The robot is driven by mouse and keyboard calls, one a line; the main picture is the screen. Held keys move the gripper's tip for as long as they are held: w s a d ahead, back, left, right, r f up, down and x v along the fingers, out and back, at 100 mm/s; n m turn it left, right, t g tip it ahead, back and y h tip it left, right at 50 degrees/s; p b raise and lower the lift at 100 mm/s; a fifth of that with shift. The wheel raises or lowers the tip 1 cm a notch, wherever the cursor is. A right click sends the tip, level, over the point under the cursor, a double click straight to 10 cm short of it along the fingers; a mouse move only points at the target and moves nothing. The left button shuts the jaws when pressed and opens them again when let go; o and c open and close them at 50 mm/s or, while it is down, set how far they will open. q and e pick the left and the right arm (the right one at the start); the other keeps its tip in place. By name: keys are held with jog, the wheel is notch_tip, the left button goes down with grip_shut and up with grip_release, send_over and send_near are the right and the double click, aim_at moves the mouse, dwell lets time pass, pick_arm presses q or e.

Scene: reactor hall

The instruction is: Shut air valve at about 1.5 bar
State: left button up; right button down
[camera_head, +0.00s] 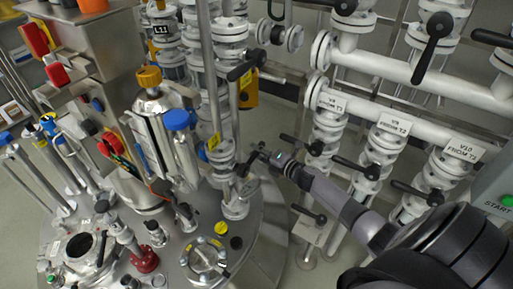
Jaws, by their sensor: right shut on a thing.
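My right gripper (264,156) reaches in from the lower right and is shut on a small black valve handle (245,166). The handle sits on a white flanged vertical pipe (231,190) at the right edge of the reactor's round steel lid. The fingers partly hide the handle, so its exact angle is hard to tell. I cannot tell from a label whether this is the air valve. No pressure reading can be made out. My left gripper is not in view.
White pipes with labelled valves, such as V10 (464,149), and black levers (433,35) stand close right of my gripper. A green START button (507,200) is at the right edge.

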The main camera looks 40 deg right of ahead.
jog(key=shift+d+f+m+g+y, duration=0.15)
jog(key=shift+f+m+g+y, duration=0.2)
jog(key=shift+f+m, duration=0.9)
jog(key=shift+f, duration=0.1)
jog(key=c, duration=1.5)
grip_release()
jog(key=shift+o, duration=0.2)
jog(key=v, duration=1.2)
